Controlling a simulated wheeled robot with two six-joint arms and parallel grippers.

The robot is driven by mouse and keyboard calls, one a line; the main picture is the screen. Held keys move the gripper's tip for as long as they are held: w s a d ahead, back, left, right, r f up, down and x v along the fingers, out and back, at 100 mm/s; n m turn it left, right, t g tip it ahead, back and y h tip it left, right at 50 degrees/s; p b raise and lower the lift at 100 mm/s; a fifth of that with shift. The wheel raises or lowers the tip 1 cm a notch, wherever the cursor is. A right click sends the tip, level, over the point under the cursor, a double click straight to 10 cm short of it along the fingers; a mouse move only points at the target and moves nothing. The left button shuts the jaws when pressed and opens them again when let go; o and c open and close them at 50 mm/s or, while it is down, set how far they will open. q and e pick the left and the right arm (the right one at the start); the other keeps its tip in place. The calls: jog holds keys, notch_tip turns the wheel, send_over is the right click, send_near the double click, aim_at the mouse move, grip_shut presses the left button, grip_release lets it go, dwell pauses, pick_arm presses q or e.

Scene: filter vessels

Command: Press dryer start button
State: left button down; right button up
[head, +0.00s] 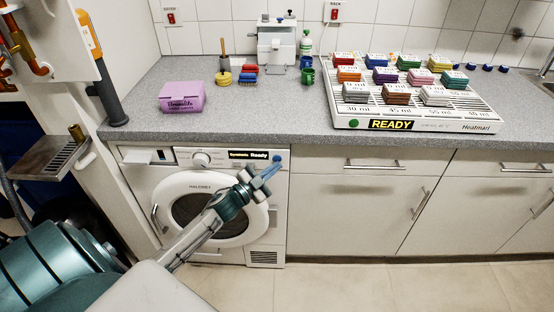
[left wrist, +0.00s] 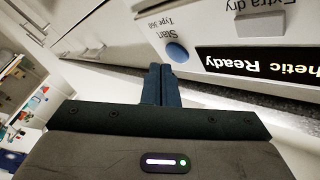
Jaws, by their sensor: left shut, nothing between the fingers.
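The dryer (head: 185,180) is a white front-loader with a round door under the counter at left. Its black display (head: 250,155) reads "Synthetic Ready"; part of it shows upside down in the left wrist view (left wrist: 255,59). The blue round start button (head: 277,158) is right of the display; it also shows in the left wrist view (left wrist: 177,53). My left gripper (head: 274,170) is shut and empty, its blue fingertips just below the button in the head view. In the left wrist view the fingertips (left wrist: 160,69) end close beside the button; I cannot tell whether they touch.
The grey counter (head: 280,125) runs above the dryer, with a purple box (head: 182,97) and a white rack of coloured blocks (head: 345,118) on it. White drawers and cabinets (head: 360,200) stand right of the dryer. The tiled floor (head: 400,285) in front of them is clear.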

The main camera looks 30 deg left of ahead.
pick_arm(q)
jog(key=shift+w, duration=0.1)
dwell(0.7)
jog(key=shift+w+a, duration=0.25)
jog(key=shift+w, duration=0.05)
